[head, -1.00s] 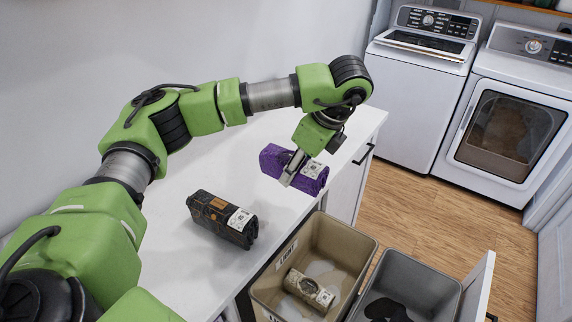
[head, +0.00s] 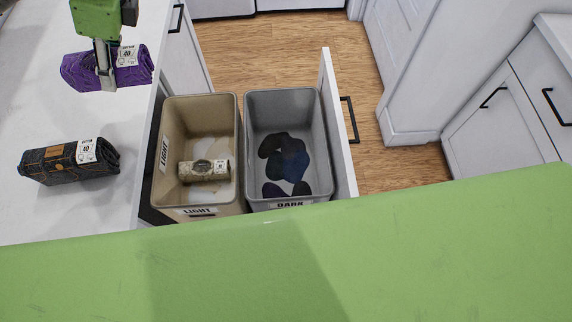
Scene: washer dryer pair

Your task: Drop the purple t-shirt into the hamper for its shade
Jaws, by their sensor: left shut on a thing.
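The purple t-shirt (head: 80,70) is a folded bundle with a white tag at the upper left, at the white countertop. My left gripper (head: 106,82) points down at its middle and is shut on it. I cannot tell whether the bundle still touches the counter. The beige hamper (head: 238,150) is labelled LIGHT and holds a rolled patterned garment and pale cloth. The grey hamper (head: 322,150) is labelled DARK and holds dark cloth. Both stand side by side in the pulled-out drawer, right of the counter. My right gripper is not in view.
A dark folded garment (head: 68,162) with a white tag lies on the counter (head: 50,215) below the t-shirt. The drawer front (head: 337,120) stands upright right of the hampers. White cabinets (head: 505,110) are at right. A green arm link of mine covers the bottom.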

